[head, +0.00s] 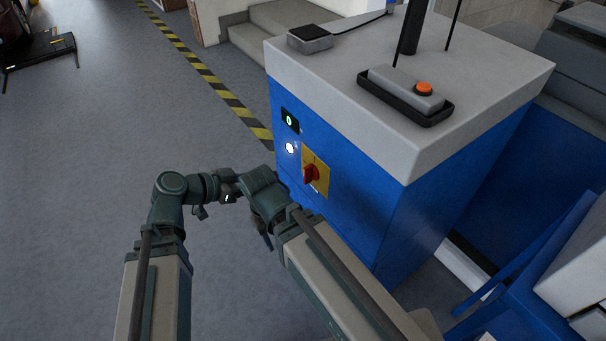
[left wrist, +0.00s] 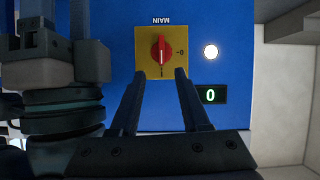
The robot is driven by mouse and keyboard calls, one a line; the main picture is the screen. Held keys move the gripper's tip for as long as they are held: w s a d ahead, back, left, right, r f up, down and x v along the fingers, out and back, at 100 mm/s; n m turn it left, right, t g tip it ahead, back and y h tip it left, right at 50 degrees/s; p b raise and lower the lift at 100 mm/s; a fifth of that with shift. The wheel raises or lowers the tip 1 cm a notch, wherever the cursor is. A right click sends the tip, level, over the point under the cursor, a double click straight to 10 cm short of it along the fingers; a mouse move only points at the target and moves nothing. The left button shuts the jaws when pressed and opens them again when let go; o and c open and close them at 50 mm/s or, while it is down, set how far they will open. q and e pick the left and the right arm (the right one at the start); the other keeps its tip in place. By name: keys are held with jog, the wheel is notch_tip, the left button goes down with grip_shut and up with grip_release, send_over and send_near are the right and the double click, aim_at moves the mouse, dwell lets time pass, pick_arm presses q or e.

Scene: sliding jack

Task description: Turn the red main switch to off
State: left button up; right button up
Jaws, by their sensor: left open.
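The main switch has a red knob (head: 311,173) on a yellow plate (head: 322,167), set on the blue front of a cabinet (head: 352,204). In the left wrist view the picture is upside down, with MAIN at the top. There the red knob (left wrist: 161,52) stands upright, its white line in line with the I mark; the 0 mark is to its right. My left gripper (left wrist: 161,75) is open and empty, its fingertips just below the knob in that picture, either side of its line. Contact is not visible. Right arm parts show at the left there; its jaws are unclear.
A white lit lamp (head: 290,148) and a green 0 display (head: 289,120) sit beside the switch. A grey box with an orange button (head: 424,88) lies on the cabinet's top. Open floor lies to the left, with a yellow-black stripe (head: 205,72).

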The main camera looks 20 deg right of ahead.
aim_at(304, 169)
pick_arm(q)
jog(key=shift+m+h, duration=0.4)
jog(key=b+x, duration=0.1)
jog(key=x, duration=0.3)
jog(key=r+b+x, duration=0.1)
jog(key=b+x, duration=0.1)
jog(key=x, duration=0.2)
jog(key=b+x, duration=0.2)
jog(key=x, duration=0.2)
jog(key=shift+w+d, duration=0.5)
jog(key=shift+w+d+f, duration=0.1)
jog(key=shift+w+d, duration=0.05)
jog(key=shift+d, duration=0.4)
grip_shut()
